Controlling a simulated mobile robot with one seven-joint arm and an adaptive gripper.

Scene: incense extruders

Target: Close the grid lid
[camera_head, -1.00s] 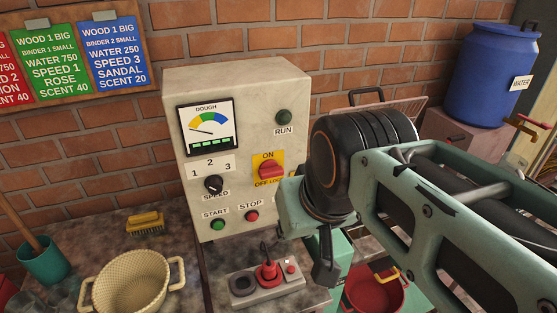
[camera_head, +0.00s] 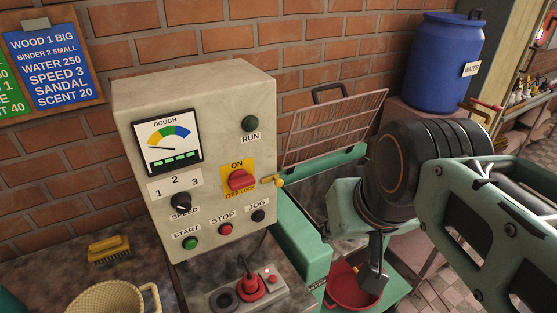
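The grid lid (camera_head: 335,128) is a wire mesh panel standing raised and tilted back against the brick wall, with a dark handle (camera_head: 329,93) at its top edge. It is hinged at the back of a green trough machine (camera_head: 303,245), so the trough is open. My gripper (camera_head: 372,283) points down in front of the trough, below and to the right of the lid, over or near a red pot. It is apart from the lid. Its fingers look dark and close together, but I cannot tell whether they are open. My arm hides the trough's right part.
A control box (camera_head: 205,160) with a dial, knobs and buttons stands left of the trough. A blue water barrel (camera_head: 442,65) is at the back right. A red pot (camera_head: 345,292) sits below my gripper. A cream basket (camera_head: 108,298) and yellow brush (camera_head: 109,250) are at left.

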